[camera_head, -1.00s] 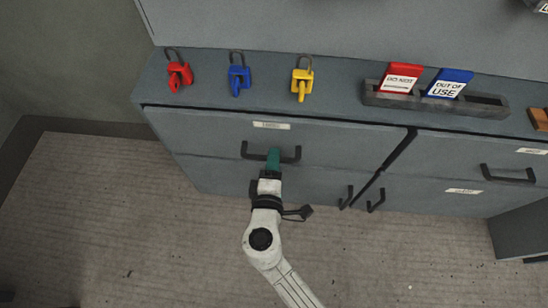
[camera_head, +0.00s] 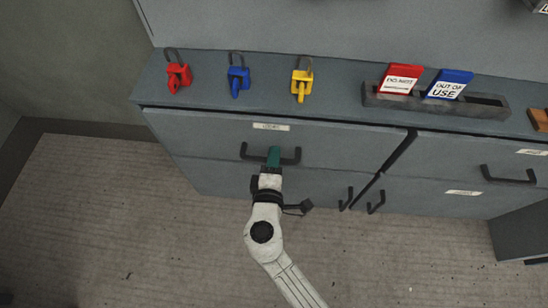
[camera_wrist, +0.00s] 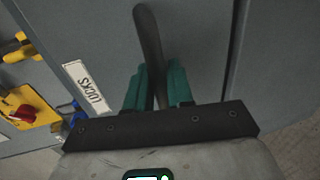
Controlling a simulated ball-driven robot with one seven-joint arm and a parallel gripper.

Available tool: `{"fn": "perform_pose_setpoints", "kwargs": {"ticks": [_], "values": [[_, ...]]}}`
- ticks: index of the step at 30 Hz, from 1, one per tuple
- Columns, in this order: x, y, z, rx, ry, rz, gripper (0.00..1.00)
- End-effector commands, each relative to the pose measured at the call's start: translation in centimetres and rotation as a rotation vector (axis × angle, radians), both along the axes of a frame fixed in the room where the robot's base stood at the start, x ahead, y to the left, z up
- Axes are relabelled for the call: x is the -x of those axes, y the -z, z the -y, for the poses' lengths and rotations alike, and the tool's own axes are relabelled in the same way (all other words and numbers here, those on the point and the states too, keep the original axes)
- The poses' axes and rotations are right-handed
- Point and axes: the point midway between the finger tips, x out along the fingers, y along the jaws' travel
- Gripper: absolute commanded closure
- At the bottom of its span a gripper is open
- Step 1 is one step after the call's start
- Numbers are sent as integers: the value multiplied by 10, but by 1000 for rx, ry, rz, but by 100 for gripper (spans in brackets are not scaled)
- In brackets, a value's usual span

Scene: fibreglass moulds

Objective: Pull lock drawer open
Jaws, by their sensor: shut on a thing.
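The lock drawer (camera_head: 205,137) is the left drawer of the grey cabinet, with a small white label (camera_head: 271,127) on its front. The label reads "LOCKS" in the wrist view (camera_wrist: 87,86). Its dark bar handle (camera_head: 290,159) runs across the front, and the drawer looks closed in the head view. My gripper (camera_head: 273,158) is at the middle of this handle. In the wrist view its green fingers (camera_wrist: 157,88) sit on either side of the dark handle (camera_wrist: 149,40), shut on it.
Red (camera_head: 178,77), blue (camera_head: 238,80) and yellow (camera_head: 301,83) padlocks sit on the cabinet top. A grey holder (camera_head: 400,103) there carries a red tag and a blue tag. A second drawer (camera_head: 450,150) is at right. The floor in front is clear.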

Motion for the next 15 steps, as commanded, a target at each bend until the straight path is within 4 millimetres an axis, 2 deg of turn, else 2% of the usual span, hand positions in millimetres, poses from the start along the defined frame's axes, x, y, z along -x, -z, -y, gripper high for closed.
{"fn": "perform_pose_setpoints", "kwargs": {"ticks": [15], "values": [[6, 1, 0, 1, -2, -2, 100]]}}
